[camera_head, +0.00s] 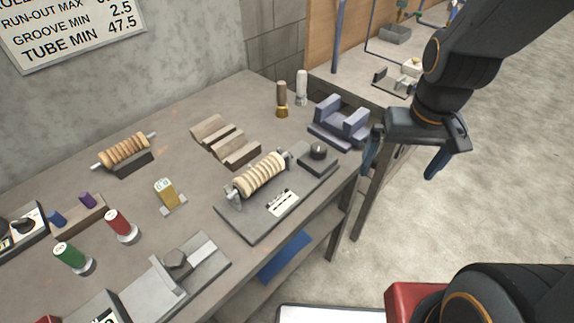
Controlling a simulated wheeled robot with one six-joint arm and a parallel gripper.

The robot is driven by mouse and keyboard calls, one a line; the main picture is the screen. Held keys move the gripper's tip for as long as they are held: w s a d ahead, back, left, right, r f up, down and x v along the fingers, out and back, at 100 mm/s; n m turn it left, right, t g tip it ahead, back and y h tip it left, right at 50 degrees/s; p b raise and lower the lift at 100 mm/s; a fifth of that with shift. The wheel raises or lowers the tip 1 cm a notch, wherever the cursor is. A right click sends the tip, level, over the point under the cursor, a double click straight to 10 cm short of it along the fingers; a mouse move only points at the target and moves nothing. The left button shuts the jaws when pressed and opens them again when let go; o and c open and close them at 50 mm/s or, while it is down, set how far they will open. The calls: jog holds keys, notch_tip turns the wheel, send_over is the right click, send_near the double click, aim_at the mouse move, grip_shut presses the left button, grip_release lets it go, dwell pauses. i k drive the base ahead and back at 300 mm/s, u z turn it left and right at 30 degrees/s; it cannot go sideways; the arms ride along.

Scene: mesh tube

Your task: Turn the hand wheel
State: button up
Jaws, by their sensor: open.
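A ribbed, tan roller (261,175) is mounted on a dark grey fixture plate (255,226) near the front edge of the table. A round black knob (318,151) stands on a dark block at the right end of this fixture. It may be the hand wheel, but I cannot tell for certain at this size. My gripper (402,168) is open and empty, with its fingers pointing down. In the picture it is right of the fixture and the black knob, apart from both, near the table's right end.
A blue-grey cradle (340,123) stands at the table's right end. Wooden blocks (225,140), another ribbed roller (124,151), red (118,222) and green (69,255) cylinders and a grey vise-like device (178,272) occupy the table (185,115). Open floor (500,180) lies at right.

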aim_at(318, 151)
jog(key=k, duration=1)
jog(key=z, duration=1.25)
jog(key=i, duration=1)
jog(key=u, duration=1.85)
